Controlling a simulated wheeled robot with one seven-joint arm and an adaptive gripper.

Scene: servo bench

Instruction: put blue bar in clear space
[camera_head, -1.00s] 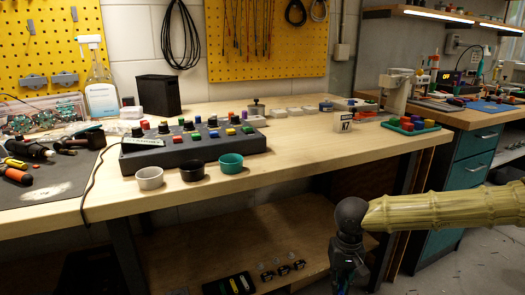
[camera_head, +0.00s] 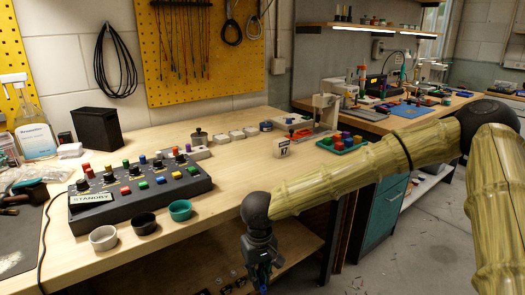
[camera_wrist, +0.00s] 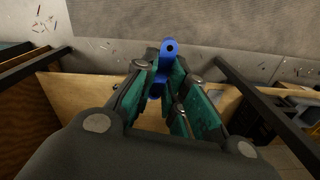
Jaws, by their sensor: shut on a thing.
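The blue bar (camera_wrist: 170,49) is gripped between the teal fingers of my gripper (camera_wrist: 163,80) in the wrist view. Its rounded end with a hole sticks out beyond the fingertips, and part of it is hidden by the fingers. In the head view my gripper (camera_head: 261,274) points down in front of the bench's front edge, below the top. The bar cannot be made out clearly there. The wooden bench top (camera_head: 235,165) has a bare stretch between the control box and the green tray.
A dark control box (camera_head: 140,196) with coloured buttons stands left on the bench. White, black and teal cups (camera_head: 180,210) stand in front of it. A tag marked 47 (camera_head: 283,148), small pale blocks (camera_head: 236,135) and a green tray of coloured pieces (camera_head: 343,147) stand behind and right.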

